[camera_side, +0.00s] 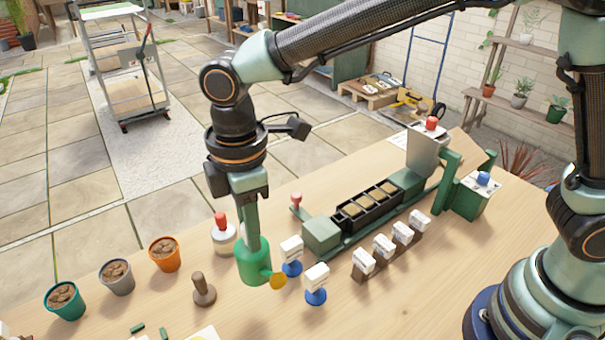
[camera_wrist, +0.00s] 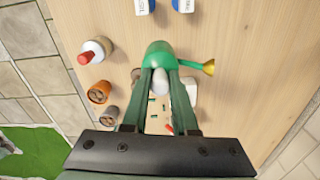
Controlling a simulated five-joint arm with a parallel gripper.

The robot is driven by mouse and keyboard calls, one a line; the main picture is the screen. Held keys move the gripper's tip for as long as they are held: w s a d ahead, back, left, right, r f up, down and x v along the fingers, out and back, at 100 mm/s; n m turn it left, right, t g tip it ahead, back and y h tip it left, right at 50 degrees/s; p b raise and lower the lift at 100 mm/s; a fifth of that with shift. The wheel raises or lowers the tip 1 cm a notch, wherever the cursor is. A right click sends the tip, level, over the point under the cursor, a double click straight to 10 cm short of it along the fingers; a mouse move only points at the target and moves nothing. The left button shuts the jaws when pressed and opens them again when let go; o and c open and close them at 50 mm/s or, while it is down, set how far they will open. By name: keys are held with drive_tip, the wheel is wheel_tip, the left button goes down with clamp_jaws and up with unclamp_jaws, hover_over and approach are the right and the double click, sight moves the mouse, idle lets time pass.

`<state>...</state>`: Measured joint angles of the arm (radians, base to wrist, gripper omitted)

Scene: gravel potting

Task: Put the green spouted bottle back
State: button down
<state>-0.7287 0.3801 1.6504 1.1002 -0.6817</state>
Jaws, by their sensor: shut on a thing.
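The green spouted bottle (camera_side: 252,267) has a rounded green body and a yellow spout end (camera_side: 278,281) pointing right. My gripper (camera_side: 250,235) comes down from above and is shut on its upper part. In the wrist view the green bottle (camera_wrist: 158,50) sits between the tips of my two fingers (camera_wrist: 163,75), with its yellow spout to the right. The fingers hide part of its neck. I cannot tell whether its base touches the wooden bench.
A white bottle with a red top (camera_side: 223,237) stands close behind. White labels on blue bases (camera_side: 316,288) stand close to the right. A brown stamp-like tool (camera_side: 203,290) and three pots (camera_side: 117,277) are left. A black tray (camera_side: 362,205) in a green fixture lies beyond.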

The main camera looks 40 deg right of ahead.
sight(255, 264)
wheel_tip(255, 264, down, 8)
drive_tip(key=shift+f, duration=0.15)
idle(0.3)
drive_tip(key=shift+f, duration=0.1)
drive_tip(key=c, duration=0.7)
unclamp_jaws()
